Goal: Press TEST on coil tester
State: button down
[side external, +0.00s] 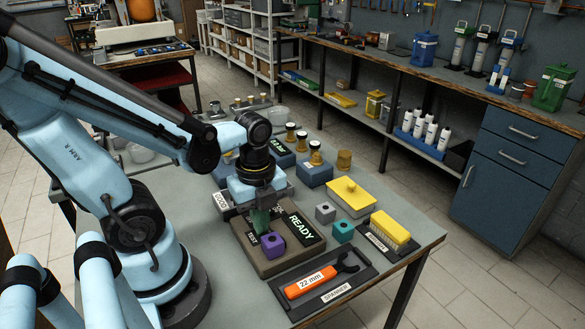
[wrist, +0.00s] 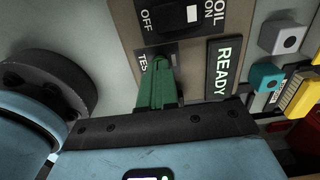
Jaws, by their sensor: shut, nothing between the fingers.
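The coil tester (side external: 258,262) is a brown-grey box on the bench, with a lit READY display (side external: 302,226). In the wrist view its panel (wrist: 125,20) shows an OFF/ON rocker switch (wrist: 178,17), the READY display (wrist: 223,68) and a TEST label (wrist: 144,62). My gripper (side external: 261,226) points down over the tester. Its green fingers (wrist: 160,62) are shut and empty, with the tips right beside the TEST label. They hide the spot there, so I cannot see the button or tell whether the tips touch it.
A teal block (side external: 342,231), a grey block (side external: 325,213), a yellow-topped brush (side external: 390,229) and an orange 22 mm spanner (side external: 310,282) lie to the right. Brass-topped parts stand behind.

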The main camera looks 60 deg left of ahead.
jog(key=shift+f, duration=0.1)
dwell(0.3)
jog(key=shift+f, duration=0.95)
jog(key=shift+r, duration=0.15)
jog(key=shift+w+r, duration=0.2)
jog(key=shift+r, duration=4.05)
jog(key=w+d+r+n+t, duration=0.2)
jog(key=w+n+t, duration=0.5)
jog(key=n, duration=1.1)
jog(key=shift+w+d+r, duration=0.2)
jog(key=shift+w+d, duration=0.3)
jog(key=shift+d, duration=0.05)
